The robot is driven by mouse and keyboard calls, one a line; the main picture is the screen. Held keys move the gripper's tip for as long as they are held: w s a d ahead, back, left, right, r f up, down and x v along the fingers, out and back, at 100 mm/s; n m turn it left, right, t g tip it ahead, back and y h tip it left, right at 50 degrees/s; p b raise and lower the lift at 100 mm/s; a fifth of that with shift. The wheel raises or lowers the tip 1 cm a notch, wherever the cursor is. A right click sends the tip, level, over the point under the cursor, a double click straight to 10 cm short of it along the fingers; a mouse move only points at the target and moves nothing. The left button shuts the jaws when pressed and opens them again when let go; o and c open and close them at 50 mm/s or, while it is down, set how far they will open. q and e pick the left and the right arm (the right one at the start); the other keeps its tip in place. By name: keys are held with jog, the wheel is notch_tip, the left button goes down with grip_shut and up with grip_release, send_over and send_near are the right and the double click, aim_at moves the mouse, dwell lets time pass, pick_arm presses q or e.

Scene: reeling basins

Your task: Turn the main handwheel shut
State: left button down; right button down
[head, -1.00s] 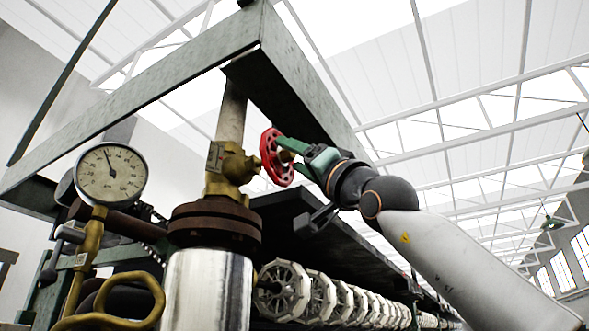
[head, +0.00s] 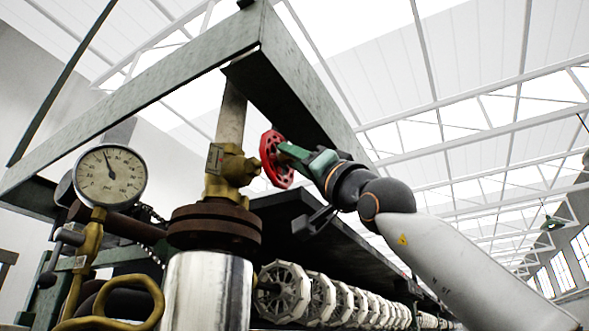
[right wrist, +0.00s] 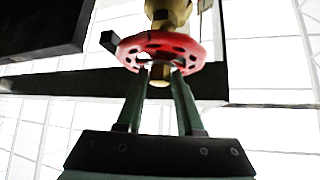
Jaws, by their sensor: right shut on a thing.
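The main handwheel (head: 272,160) is a red wheel on a brass valve (head: 230,166), mounted on a vertical pipe left of my right arm. In the right wrist view the red handwheel (right wrist: 193,52) faces me, with the brass valve body (right wrist: 165,12) behind it. My right gripper (head: 287,152) reaches the wheel from the right. In the right wrist view its two green fingers (right wrist: 160,70) meet the near side of the wheel around its hub and are shut on it. The exact contact is partly hidden. My left gripper is not in view.
A pressure gauge (head: 110,176) stands left of the valve. A green steel frame beam (head: 150,88) runs above it, close to my right wrist. A rusty flange (head: 214,226) and shiny cylinder (head: 207,290) are below. White reels (head: 283,291) line up underneath.

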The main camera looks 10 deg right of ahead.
jog(key=shift+m+h, duration=0.4)
jog(key=shift+h, duration=0.1)
jog(key=m+h, duration=0.3)
jog(key=m+h+p, duration=0.1)
jog(key=m+h, duration=0.1)
jog(key=m, duration=0.2)
jog(key=m+h, duration=0.3)
jog(key=shift+s+a+r+t+h, duration=0.2)
jog(key=shift+s+r+t+h, duration=0.1)
jog(key=shift+t, duration=0.1)
jog(key=shift+f+m, duration=0.15)
jog(key=shift+m, duration=0.25)
jog(key=c, duration=0.6)
grip_release()
